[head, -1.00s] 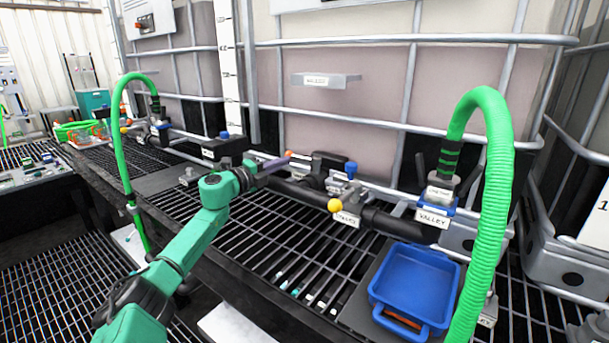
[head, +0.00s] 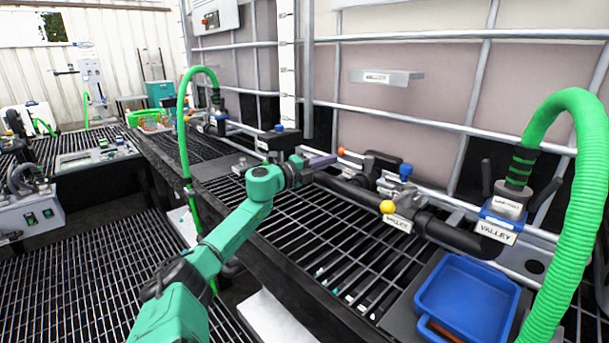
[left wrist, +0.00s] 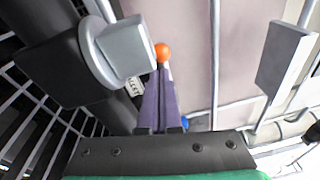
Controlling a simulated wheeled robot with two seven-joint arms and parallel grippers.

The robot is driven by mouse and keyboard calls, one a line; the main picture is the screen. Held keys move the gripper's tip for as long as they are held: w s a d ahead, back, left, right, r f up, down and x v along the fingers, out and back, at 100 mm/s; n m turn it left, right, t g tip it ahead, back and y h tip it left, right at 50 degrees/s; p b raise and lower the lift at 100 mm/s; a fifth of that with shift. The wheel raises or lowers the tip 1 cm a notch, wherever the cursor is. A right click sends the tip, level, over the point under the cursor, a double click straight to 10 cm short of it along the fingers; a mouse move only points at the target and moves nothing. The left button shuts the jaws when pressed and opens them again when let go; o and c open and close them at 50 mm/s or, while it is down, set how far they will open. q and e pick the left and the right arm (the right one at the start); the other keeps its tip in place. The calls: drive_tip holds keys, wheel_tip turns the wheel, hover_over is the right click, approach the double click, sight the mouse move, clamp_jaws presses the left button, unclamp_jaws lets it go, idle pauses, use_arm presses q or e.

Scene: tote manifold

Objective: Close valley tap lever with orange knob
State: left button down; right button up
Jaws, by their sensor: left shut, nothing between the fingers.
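The valley tap's orange knob (head: 341,151) sits at the end of a short lever, on the dark pipe manifold in front of the tank. My left gripper (head: 333,159) reaches in from the left, with its purple fingers closed together and their tips right by the knob. In the left wrist view, the orange knob (left wrist: 162,52) is just beyond the shut fingertips (left wrist: 162,75), with a pale piece of lever beside them. Whether the fingers touch the lever or knob I cannot tell. My right gripper is not in view.
A yellow knob (head: 387,207) sits on the pipe nearer the right. A VALLEY-labelled coupling (head: 497,229) joins a green hose (head: 580,200). A blue tray (head: 468,297) stands at the front right. A large grey fitting (left wrist: 118,50) is close left of the fingers in the wrist view.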

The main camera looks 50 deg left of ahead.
use_arm(q)
drive_tip(key=s, duration=1.2)
drive_tip(key=shift+s+a+f+p, duration=0.2)
drive_tip(key=shift+s+a+p, duration=0.1)
drive_tip(key=shift+a+p, duration=0.05)
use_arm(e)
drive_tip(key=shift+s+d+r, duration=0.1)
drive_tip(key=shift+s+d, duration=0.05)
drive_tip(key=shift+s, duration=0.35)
